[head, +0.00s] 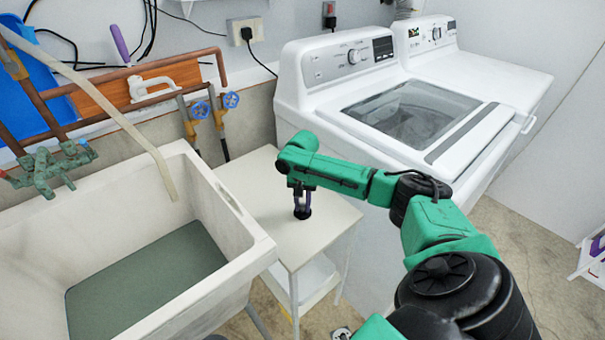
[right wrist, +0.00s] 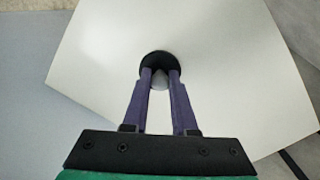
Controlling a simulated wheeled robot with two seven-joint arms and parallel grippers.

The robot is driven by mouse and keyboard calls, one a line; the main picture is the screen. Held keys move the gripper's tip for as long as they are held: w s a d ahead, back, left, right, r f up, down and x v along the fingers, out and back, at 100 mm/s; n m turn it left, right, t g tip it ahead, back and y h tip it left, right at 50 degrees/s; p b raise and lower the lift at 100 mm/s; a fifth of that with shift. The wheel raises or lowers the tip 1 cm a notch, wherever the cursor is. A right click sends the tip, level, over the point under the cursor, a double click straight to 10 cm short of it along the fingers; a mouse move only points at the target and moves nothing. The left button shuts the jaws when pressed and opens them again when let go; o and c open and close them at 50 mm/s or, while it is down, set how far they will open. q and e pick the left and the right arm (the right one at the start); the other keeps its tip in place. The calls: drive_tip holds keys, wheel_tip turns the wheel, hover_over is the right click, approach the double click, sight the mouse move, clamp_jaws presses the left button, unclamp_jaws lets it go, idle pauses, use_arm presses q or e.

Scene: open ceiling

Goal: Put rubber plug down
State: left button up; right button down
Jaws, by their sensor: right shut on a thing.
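The rubber plug (head: 303,212) is a small dark round piece at the tips of my right gripper (head: 301,198), low over the white side table (head: 250,190). In the right wrist view the plug (right wrist: 159,64) shows as a black disc with a grey middle part between the two purple fingers of the gripper (right wrist: 160,78). The fingers are shut on that middle part. The disc looks to be at or very near the table top (right wrist: 230,60); I cannot tell for sure that it touches. My left gripper is not in view.
A utility sink (head: 255,248) with grey-green liquid or bottom stands left of the table. A washing machine (head: 400,115) stands behind and to the right. The table top around the plug is clear. A hose (head: 110,95) hangs into the sink.

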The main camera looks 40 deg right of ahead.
sight(303, 205)
drive_tip(key=c, duration=0.7)
unclamp_jaws()
wheel_tip(303, 205, up, 12)
